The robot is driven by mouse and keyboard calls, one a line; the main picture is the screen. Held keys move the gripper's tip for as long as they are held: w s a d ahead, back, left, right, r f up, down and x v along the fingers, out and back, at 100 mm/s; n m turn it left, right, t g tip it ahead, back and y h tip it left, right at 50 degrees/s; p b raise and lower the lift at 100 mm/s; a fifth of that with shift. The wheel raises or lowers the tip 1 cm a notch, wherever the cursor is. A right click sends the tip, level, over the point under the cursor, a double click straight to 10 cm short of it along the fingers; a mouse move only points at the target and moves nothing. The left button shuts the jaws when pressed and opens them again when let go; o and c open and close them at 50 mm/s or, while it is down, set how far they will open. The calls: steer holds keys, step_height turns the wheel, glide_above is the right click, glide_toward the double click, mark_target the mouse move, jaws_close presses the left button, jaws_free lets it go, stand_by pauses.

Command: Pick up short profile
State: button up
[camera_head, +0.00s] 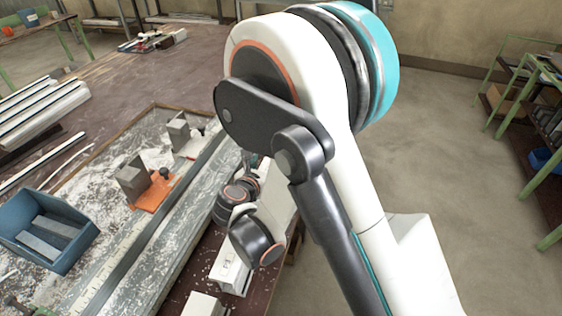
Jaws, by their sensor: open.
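Two short grey bars lie in a blue open bin (72,252) at the left front of the bench: an upper bar (55,227) and a lower bar (42,246). They look like short profiles; I cannot tell which one is the task's. My arm fills the middle of the view, its wrist low over the bench's right side. My gripper cannot be made out behind the arm links. The bin stands to the left of my wrist, well apart from it.
An orange plate (155,194) with a grey block (131,178) stands mid-bench, and another grey block (178,132) stands behind. Long pale profiles (40,115) lie at the left. A white box (229,274) is near the front right edge. Open floor (450,150) lies right.

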steer(key=b+x, duration=0.2)
steer(key=x, duration=0.3)
steer(key=shift+w+a+f, duration=0.1)
steer(key=shift+f, duration=0.15)
steer(key=c, duration=1.4)
